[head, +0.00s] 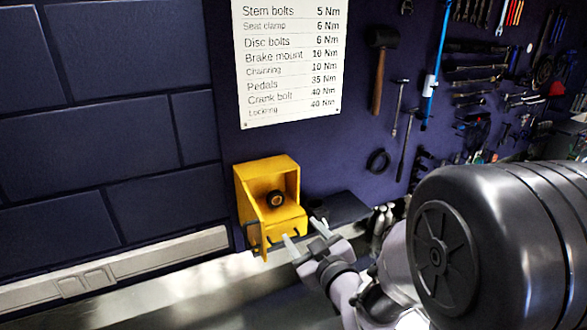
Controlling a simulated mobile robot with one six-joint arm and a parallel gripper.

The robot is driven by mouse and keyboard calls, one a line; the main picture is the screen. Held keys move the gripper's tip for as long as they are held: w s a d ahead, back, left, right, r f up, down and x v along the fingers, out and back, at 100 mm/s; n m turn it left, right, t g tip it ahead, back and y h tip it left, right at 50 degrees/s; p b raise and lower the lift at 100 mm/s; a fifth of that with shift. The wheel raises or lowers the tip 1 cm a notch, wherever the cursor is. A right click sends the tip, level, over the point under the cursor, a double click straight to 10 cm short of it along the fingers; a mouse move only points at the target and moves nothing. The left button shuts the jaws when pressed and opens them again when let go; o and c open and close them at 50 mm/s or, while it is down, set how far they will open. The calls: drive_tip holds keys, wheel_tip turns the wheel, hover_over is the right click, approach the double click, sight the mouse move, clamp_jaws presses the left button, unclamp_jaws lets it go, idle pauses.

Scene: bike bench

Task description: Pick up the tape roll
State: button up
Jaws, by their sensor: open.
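What looks like the tape roll (275,199), a small black ring with a tan centre, sits inside a yellow open-fronted box (247,181) on the dark wall panel. My gripper (305,236) is in front of the box, a little below and to the right of the roll. Its two pale fingers are apart with nothing between them. It is apart from the roll. Whether a fingertip touches the box's lower front edge I cannot tell.
A white torque chart (288,62) hangs above the box. A hammer (379,75), a black ring (377,161) and several other tools hang to the right. A dark flat item (341,208) is right of the box. A pale rail (120,268) runs along the wall at lower left.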

drive_tip(key=p, duration=0.2)
approach(277, 209)
drive_tip(key=w+a+r, duration=0.1)
drive_tip(key=w+r, duration=0.1)
drive_tip(key=w, duration=0.1)
drive_tip(key=x, duration=0.2)
drive_tip(key=p+x, duration=0.1)
drive_tip(key=x, duration=0.3)
drive_tip(key=shift+w+a+r+p, duration=0.2)
drive_tip(key=shift+w+p, duration=0.2)
drive_tip(key=shift+s+r, duration=0.1)
drive_tip(key=shift+s, duration=0.05)
drive_tip(key=shift+c, duration=0.7)
drive_tip(key=c, duration=1)
drive_tip(key=shift+o, duration=0.2)
